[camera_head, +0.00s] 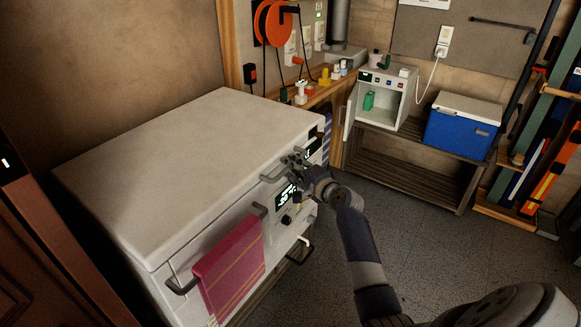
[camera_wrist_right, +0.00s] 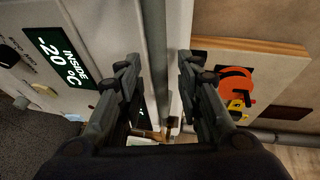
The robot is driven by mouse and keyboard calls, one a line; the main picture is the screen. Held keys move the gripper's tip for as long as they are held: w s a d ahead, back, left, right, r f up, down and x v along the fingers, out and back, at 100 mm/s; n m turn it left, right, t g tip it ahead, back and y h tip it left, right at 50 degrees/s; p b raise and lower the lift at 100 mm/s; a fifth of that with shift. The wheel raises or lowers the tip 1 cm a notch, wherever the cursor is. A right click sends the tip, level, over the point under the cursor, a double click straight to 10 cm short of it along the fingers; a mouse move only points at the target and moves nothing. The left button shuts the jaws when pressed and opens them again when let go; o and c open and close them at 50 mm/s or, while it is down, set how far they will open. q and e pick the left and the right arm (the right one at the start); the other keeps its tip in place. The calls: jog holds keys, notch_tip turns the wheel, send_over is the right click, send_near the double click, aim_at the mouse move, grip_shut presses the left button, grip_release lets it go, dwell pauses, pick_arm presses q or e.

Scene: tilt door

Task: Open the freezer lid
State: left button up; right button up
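The white chest freezer (camera_head: 172,281) stands at the left in the head view. Its lid (camera_head: 190,145) lies flat and closed on top. A grey lid handle (camera_head: 272,178) sticks out at the front edge. My right gripper (camera_head: 291,162) is at the far end of this handle, above the display panel. In the right wrist view my right gripper (camera_wrist_right: 160,75) is open, with a grey bar (camera_wrist_right: 153,40) running between its fingers, nearer the left finger. I cannot tell whether they touch. The display (camera_wrist_right: 60,57) reads INSIDE -20 °C. My left gripper is not in view.
A pink towel (camera_head: 230,268) hangs on a rail on the freezer front. A low wooden rack behind carries an open white mini fridge (camera_head: 403,102) and a blue cooler (camera_head: 458,130). Small items stand on a ledge at the back. Grey floor (camera_head: 420,235) lies clear right of the freezer.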

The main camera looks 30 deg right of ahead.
jog(key=shift+w+f, duration=0.15)
jog(key=shift+w, duration=0.65)
grip_shut()
